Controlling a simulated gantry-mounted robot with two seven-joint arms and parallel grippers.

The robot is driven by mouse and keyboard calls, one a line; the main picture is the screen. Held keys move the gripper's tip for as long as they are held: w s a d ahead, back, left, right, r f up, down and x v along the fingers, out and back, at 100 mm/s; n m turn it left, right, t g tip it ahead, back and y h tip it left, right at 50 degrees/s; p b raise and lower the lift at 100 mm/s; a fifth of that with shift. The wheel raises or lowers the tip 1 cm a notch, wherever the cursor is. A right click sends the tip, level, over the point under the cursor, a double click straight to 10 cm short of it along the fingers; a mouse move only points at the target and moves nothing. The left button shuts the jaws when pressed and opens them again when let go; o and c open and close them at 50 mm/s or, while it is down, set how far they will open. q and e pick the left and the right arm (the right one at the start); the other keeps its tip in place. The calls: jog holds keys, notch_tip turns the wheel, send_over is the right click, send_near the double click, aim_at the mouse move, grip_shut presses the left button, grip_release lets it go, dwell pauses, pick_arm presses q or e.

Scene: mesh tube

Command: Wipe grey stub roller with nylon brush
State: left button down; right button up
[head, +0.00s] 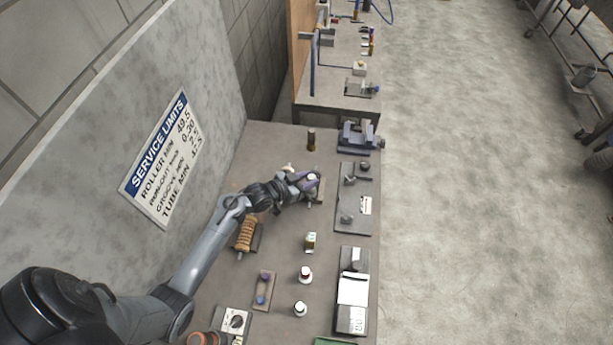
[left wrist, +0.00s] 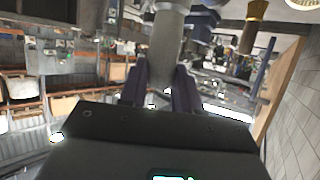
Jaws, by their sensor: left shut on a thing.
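My left gripper (head: 312,186) is over the middle of the bench and shut on a grey cylinder, with a small dark-grey plate (head: 319,190) behind it. In the left wrist view the two dark fingers (left wrist: 160,90) stand on either side of this grey cylinder (left wrist: 166,50), which has a wider collar; it looks like the grey stub roller. Its far end is cut off there. A brown and dark upright piece (head: 311,139) stands on the bench beyond the gripper; I cannot tell whether it is the nylon brush. My right gripper is not in view.
Small bottles (head: 305,274) stand nearer. A grey fixture plate (head: 350,212), a clipboard (head: 353,290) and a blue-grey vise (head: 358,137) line the right edge. The wall panel (head: 95,150) bounds the left.

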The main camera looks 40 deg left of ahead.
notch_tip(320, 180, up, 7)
jog(key=p, duration=0.7)
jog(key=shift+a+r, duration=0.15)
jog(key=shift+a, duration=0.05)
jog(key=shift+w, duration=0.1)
